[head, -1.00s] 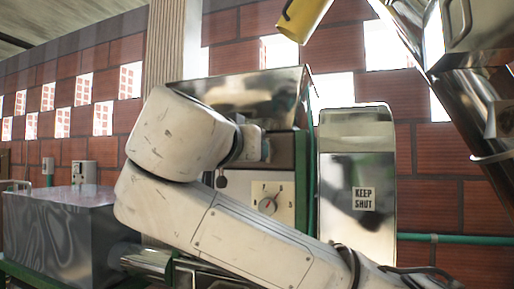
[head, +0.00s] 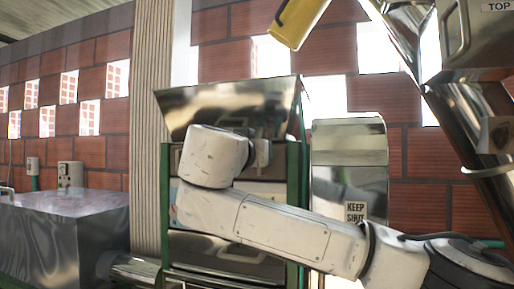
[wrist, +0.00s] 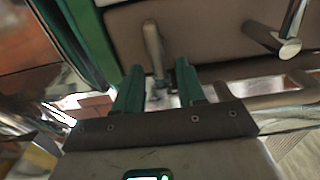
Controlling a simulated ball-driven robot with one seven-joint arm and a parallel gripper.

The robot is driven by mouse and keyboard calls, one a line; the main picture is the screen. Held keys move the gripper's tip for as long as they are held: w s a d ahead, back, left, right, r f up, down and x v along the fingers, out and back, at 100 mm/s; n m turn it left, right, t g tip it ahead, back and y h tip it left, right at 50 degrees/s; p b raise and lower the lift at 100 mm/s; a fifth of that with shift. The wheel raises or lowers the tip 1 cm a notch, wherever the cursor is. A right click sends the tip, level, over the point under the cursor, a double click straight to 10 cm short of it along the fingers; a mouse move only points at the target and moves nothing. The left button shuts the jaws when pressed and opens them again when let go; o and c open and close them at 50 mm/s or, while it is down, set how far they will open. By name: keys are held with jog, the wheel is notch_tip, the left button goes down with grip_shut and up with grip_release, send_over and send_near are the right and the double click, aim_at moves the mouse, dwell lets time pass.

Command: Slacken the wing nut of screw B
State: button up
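In the wrist view my gripper (wrist: 158,88) shows two green fingers standing apart with a gap between them. A pale upright rod (wrist: 153,45) on a brown panel lies just beyond the gap, and its lower end shows between the fingers. I cannot tell whether it touches them. A second metal rod with a round end (wrist: 288,48) sticks out at the upper right. I see no letter B, and cannot tell whether either rod belongs to screw B or its wing nut. In the head view my arm hides the gripper and part of the machine (head: 225,252).
The machine has a shiny hopper (head: 235,100) on top and a green frame post (head: 293,160). A metal cover marked KEEP SHUT (head: 349,150) stands right of it. A metal box (head: 65,220) is at left. A sloping metal chute (head: 440,110) hangs at upper right.

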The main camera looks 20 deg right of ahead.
jog(key=shift+w+d, duration=0.1)
jog(key=shift+c, duration=0.3)
grip_shut()
